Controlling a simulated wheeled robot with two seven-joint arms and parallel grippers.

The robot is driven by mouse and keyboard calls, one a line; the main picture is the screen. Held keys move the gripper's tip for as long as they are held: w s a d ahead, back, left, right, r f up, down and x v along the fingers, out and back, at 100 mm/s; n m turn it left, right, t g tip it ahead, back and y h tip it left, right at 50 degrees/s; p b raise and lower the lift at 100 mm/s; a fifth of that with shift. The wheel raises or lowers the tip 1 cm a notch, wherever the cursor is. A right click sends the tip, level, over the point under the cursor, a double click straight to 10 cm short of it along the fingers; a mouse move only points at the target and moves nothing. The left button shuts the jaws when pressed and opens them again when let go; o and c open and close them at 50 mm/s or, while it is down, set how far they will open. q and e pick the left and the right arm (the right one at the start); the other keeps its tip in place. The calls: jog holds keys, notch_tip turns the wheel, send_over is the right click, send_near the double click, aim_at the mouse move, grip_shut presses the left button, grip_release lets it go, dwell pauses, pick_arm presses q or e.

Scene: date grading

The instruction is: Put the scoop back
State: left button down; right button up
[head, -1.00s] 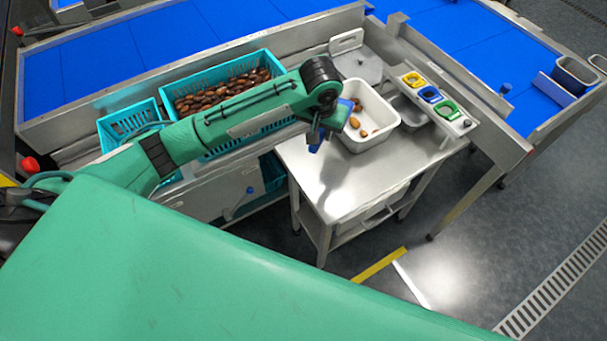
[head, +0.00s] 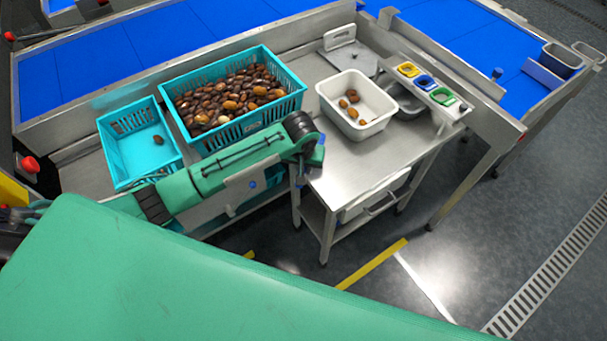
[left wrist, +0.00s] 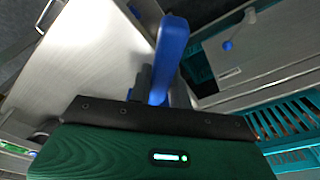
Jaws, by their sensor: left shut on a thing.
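The scoop is blue. Its blue handle (left wrist: 172,48) stands up between the dark fingers of my left gripper (left wrist: 158,84) in the left wrist view. In the head view a blue part of the scoop (head: 319,153) shows beside the left wrist. My left gripper (head: 301,174) is shut on it, over the left edge of the steel table (head: 350,180). The wrist partly hides the scoop, and I cannot see its whole bowl. My right gripper is not in view.
A white tub (head: 383,124) with a few dates stands on the table. A large teal crate (head: 295,101) full of dates and a smaller teal crate (head: 112,160) stand to the left. A holder with yellow, blue and green pieces (head: 428,84) is behind. The table front is clear.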

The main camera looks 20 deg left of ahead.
pick_arm(q)
jog(key=shift+f, duration=2.9)
jog(key=c, duration=1.3)
grip_release()
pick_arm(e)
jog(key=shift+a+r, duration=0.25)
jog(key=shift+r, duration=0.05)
